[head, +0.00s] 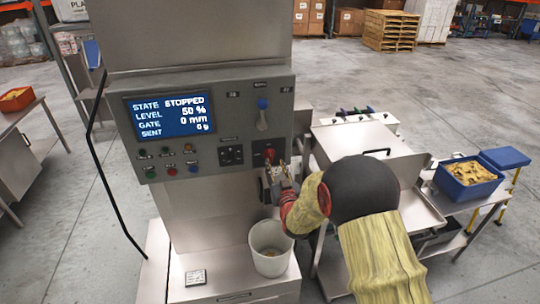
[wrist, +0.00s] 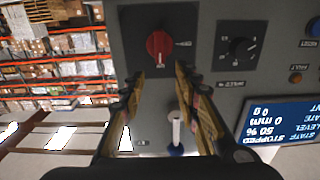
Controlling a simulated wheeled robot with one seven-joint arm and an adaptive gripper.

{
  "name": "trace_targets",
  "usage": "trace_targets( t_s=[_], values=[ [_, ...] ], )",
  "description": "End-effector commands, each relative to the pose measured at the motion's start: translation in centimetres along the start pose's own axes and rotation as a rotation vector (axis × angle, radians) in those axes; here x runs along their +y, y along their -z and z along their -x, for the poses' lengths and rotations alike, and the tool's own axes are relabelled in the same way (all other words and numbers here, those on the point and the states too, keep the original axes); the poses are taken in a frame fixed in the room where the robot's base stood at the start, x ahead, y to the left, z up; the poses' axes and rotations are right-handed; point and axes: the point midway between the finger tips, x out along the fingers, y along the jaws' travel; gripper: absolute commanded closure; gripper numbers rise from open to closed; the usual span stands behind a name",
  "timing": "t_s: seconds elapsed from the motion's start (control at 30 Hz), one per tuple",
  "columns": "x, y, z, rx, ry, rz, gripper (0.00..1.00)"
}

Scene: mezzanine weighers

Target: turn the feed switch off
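A red rotary knob (wrist: 160,45) sits on a dark plate of the grey control panel; it also shows in the head view (head: 270,154). A white mark on it points toward the bottom of the wrist view, which is upside down. A pale lever with a blue tip (head: 262,115) is higher on the panel; it appears between my fingers in the wrist view (wrist: 175,130). I cannot read which control is labelled feed. My gripper (wrist: 160,72) is open and empty, its fingertips just short of the red knob, one toward each side.
The display (head: 170,115) reads STOPPED, level 50 %, gate 0 mm, sent 0 g. A black dial (wrist: 240,46) is beside the red knob. A white bucket (head: 268,262) stands below. A blue bin (head: 468,180) is on the right table.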

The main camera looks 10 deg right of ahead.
Motion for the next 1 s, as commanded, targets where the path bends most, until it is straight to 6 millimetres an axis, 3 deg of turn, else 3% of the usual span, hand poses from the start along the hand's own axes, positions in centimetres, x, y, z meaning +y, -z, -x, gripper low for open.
trace_targets(
  t_s=[0.5,0.93,1.0],
  values=[
    [0.0,0.0,-6.5,-0.002,0.000,0.000,0.68],
    [0.0,-0.1,-7.3,-0.003,0.000,0.000,0.68],
    [0.0,-0.1,-7.3,-0.003,0.000,0.000,0.72]
  ],
)
